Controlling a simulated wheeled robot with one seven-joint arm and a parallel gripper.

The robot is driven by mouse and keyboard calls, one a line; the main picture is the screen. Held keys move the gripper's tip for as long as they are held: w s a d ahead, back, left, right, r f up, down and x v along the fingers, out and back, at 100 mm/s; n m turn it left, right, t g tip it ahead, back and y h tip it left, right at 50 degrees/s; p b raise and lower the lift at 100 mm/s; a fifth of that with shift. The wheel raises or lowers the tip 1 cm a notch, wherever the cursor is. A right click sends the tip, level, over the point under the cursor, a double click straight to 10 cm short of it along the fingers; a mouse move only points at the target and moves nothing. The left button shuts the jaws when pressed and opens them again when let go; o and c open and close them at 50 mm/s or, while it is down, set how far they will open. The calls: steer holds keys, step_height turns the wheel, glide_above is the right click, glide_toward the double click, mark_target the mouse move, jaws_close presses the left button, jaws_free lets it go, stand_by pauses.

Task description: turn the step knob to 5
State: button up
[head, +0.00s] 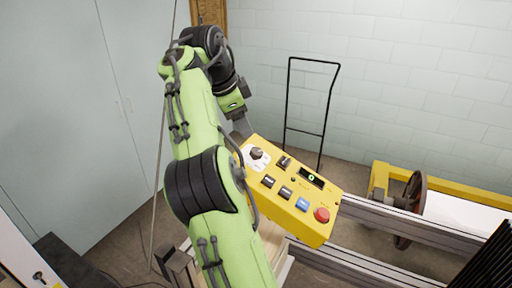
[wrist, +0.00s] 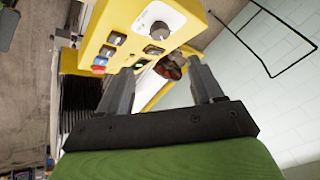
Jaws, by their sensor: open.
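The step knob is dark with a pale top, on a white dial plate of the yellow control box. It shows in the head view (head: 256,153) and in the wrist view (wrist: 159,29). The number it points to is too small to read. My gripper (wrist: 160,68) is open and empty, its two dark fingers wide apart. In the wrist view the knob appears above the gap between the fingertips, apart from them. In the head view my gripper (head: 242,128) is just behind the box's knob end, partly hidden by my arm.
The yellow control box (head: 321,233) also carries several switches, a blue button (head: 302,204), a red button (head: 322,214) and a small display (head: 311,177) with a green digit resembling 0. A black cart frame (head: 288,100) stands behind. A metal rail and yellow beam run right.

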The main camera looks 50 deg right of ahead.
mark_target(257, 151)
steer(key=x, duration=1.4)
steer(key=shift+w+a, duration=0.15)
steer(key=c, duration=1.1)
steer(key=shift+o, duration=0.2)
